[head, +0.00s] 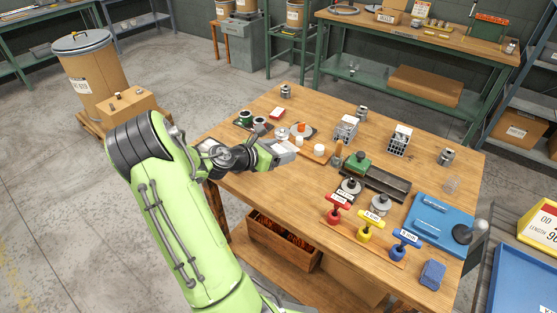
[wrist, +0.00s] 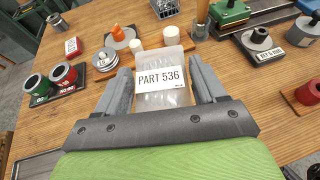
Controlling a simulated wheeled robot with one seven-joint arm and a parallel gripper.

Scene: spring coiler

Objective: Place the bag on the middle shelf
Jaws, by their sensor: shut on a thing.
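A clear bag (wrist: 165,98) with a white label reading PART 536 is between the fingers of my gripper (wrist: 160,70) in the wrist view. My gripper is shut on it from both sides. In the head view my gripper (head: 276,154) is over the left part of the wooden workbench (head: 300,185), and the bag is hard to make out. A metal shelf unit (head: 525,105) stands at the right edge, with a cardboard box on it. Another shelf unit (head: 140,20) stands at the back left. Which one holds the middle shelf I cannot tell.
Around my gripper stand green and red ring gauges (wrist: 50,82), white cylinders (wrist: 171,34) and a metal holder (head: 346,127). Red, yellow and blue handled gauges (head: 370,225) and a blue tray (head: 440,222) lie at the right. Open floor lies left and behind the bench.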

